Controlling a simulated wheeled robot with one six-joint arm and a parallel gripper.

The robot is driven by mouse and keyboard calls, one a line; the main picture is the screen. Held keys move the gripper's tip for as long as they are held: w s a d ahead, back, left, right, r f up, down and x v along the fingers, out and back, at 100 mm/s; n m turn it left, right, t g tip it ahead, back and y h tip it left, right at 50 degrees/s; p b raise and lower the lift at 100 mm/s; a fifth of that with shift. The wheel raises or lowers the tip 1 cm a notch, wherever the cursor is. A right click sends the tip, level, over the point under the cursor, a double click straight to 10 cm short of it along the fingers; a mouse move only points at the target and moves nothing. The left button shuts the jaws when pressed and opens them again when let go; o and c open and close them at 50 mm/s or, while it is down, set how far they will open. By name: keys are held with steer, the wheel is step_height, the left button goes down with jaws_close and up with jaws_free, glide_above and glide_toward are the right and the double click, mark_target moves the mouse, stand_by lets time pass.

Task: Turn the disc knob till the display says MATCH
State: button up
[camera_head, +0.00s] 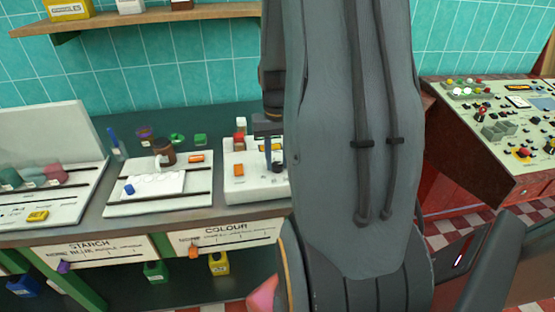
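My arm fills the middle of the view, and my gripper (272,158) points down at its left edge, over a white box (245,187) on the bench. The fingers are small and partly lost against the box, so I cannot tell whether they are open or shut. A small dark piece shows at the fingertips; I cannot tell whether it is the disc knob or part of a finger. No readable display shows, and the right side of the box is hidden behind my arm.
Left of the box, a white board (190,197) holds a brown jar (164,150) and small coloured blocks. A pale upright panel (45,140) stands further left. A wooden shelf (150,16) hangs above. A control console (490,135) stands at right.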

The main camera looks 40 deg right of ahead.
mark_target(277, 164)
steer(key=o, duration=0.4)
steer(key=shift+r+b, duration=0.8)
steer(key=shift+r, duration=3.15)
steer(key=a+n, duration=0.1)
steer(key=a, duration=0.3)
steer(key=a+f+n, duration=0.1)
steer(key=a, duration=0.4)
steer(key=a+f+n, duration=0.1)
steer(key=a, duration=0.3)
steer(key=shift+w+a+t, duration=0.15)
steer(key=shift+w+t, duration=0.05)
steer(key=shift+t, duration=0.1)
steer(key=s+a+f+n, duration=0.2)
steer(key=s+a+n, duration=0.1)
steer(key=a, duration=0.8)
steer(key=shift+s+t, duration=0.4)
steer(key=shift+f, duration=0.1)
